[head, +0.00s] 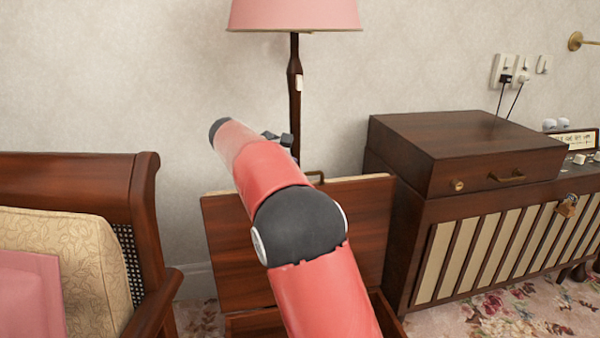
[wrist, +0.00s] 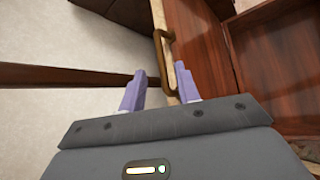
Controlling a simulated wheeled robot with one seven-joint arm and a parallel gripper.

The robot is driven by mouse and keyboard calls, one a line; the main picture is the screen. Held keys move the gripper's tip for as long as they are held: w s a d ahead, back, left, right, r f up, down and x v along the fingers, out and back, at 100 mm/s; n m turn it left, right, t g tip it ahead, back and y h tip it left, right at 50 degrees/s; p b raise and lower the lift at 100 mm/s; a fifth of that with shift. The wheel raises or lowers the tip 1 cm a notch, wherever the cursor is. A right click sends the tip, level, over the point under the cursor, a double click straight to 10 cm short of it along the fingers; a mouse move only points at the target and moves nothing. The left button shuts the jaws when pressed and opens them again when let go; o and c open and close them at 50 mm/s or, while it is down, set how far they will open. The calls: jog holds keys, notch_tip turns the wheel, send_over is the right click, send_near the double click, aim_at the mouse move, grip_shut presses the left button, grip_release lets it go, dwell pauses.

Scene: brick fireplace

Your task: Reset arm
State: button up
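A curved brass handle (wrist: 171,38) lies just beyond the fingertips, on the edge of a raised wooden lid (wrist: 205,60). I cannot tell whether a finger touches the handle. In the head view, my red arm reaches up in front of the lid (head: 365,225) and hides most of the gripper. The handle (head: 316,175) shows on the lid's top edge there.
An open wooden box (wrist: 280,70) lies below the lid. A floor lamp (head: 295,80) stands behind my arm. A cushioned wooden seat (head: 140,215) is at left. A slatted cabinet (head: 480,255) with a drawer box (head: 470,150) on top is close at right.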

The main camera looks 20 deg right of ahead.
jog(key=shift+s+a+r, duration=0.2)
jog(key=shift+a+r, duration=0.3)
jog(key=shift+s, duration=0.1)
jog(key=s+d+r+m+y, duration=0.2)
jog(key=s+d+m+y, duration=0.15)
jog(key=s, duration=0.75)
jog(key=s+a+f+m+y, duration=0.1)
jog(key=s+f+m+y, duration=0.1)
jog(key=s, duration=0.8)
jog(key=s+a+f+m+y, duration=0.1)
jog(key=s+f+m, duration=0.4)
jog(key=s, duration=0.5)
jog(key=s+a+f+m+t+y, duration=0.1)
jog(key=s+a+f+m+y, duration=0.1)
jog(key=s, duration=0.8)
jog(key=shift+f+m+y, duration=0.55)
jog(key=shift+f+m, duration=0.3)
jog(key=shift+m, duration=0.4)
